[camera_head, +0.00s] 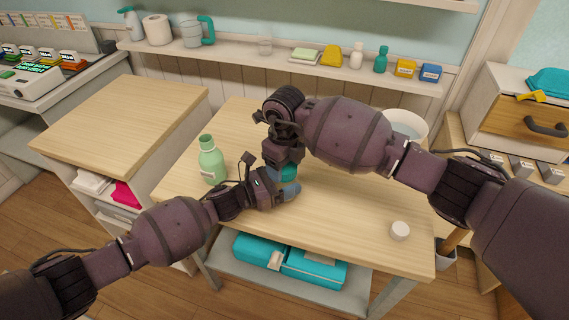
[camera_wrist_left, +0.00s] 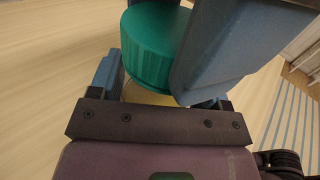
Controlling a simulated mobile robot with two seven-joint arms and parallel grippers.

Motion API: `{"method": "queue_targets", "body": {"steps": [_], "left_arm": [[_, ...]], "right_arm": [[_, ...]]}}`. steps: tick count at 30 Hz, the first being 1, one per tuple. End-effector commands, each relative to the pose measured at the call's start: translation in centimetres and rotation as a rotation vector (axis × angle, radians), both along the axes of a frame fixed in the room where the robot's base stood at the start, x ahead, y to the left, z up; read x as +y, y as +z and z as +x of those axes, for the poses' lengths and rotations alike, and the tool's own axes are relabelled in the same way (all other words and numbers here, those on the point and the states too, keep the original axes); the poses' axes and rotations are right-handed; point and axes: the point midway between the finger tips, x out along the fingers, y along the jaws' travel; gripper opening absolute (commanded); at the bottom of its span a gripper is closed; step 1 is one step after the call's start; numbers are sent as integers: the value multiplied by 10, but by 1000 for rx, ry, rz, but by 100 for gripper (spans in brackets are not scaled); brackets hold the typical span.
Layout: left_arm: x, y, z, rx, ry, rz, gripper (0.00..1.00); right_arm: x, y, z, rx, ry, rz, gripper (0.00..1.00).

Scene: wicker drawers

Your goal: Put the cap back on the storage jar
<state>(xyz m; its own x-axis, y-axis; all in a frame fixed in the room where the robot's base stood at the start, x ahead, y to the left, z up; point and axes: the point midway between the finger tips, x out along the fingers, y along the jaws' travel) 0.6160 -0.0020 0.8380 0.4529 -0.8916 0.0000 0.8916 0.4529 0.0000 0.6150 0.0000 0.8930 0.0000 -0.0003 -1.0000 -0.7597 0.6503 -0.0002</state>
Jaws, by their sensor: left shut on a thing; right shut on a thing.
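A yellowish sliver of the storage jar (camera_wrist_left: 148,96) shows directly below the cap. My left gripper (camera_head: 284,190) is shut on the jar from the side, low over the table. The fingers hide most of the jar. I cannot tell whether the cap is seated on the rim.
A white bowl (camera_head: 408,124) is behind my right arm. The shelf behind (camera_head: 280,63) holds several items.

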Motion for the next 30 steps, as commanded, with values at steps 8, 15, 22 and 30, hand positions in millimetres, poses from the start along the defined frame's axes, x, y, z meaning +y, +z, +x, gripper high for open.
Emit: {"method": "queue_targets", "body": {"steps": [8, 15, 22, 30], "left_arm": [[0, 0, 0, 0, 0, 0, 4], [0, 0, 0, 0, 0, 0, 4], [0, 0, 0, 0, 0, 0, 4], [0, 0, 0, 0, 0, 0, 4]], "right_arm": [[0, 0, 0, 0, -4, 0, 78], [0, 0, 0, 0, -4, 0, 94], [0, 5, 0, -1, -4, 0, 94], [0, 46, 1, -4, -4, 0, 94]]}}
